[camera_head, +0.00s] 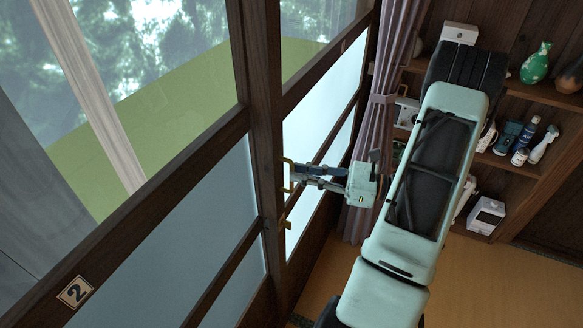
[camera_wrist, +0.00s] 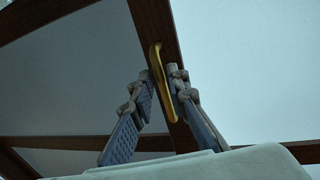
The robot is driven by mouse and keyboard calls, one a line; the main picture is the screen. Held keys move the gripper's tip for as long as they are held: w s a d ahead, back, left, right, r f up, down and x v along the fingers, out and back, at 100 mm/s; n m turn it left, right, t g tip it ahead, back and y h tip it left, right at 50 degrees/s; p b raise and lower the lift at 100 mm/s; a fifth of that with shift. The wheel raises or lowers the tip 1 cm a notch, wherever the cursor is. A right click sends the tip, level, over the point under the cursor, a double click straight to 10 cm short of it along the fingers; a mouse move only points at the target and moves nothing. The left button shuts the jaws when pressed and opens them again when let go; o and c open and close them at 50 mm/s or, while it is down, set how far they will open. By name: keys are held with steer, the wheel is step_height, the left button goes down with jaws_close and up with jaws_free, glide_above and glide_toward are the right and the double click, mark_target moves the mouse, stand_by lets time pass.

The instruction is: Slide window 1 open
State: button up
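A dark-framed sliding window with pale lower panes fills the left and middle of the head view. A plate numbered 2 (camera_head: 75,292) is on the left panel's frame; no number 1 shows. The panel to its right (camera_head: 325,120) has an upright gold handle (camera_head: 287,174), also seen in the wrist view (camera_wrist: 161,78). My gripper (camera_head: 300,174) is at this handle. In the wrist view its fingers (camera_wrist: 160,85) stand on either side of the handle, apart from each other. The right finger is very close to it; contact is unclear.
A mauve curtain (camera_head: 388,90) hangs right of the window, behind my arm. Shelves (camera_head: 545,98) with bottles, vases and boxes stand at the right. Tatami floor (camera_head: 490,285) shows clear at the lower right.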

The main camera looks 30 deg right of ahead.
mark_target(291, 192)
steer(key=shift+x, duration=1.45)
steer(key=shift+c, duration=0.4)
jaws_close()
steer(key=shift+a, duration=0.1)
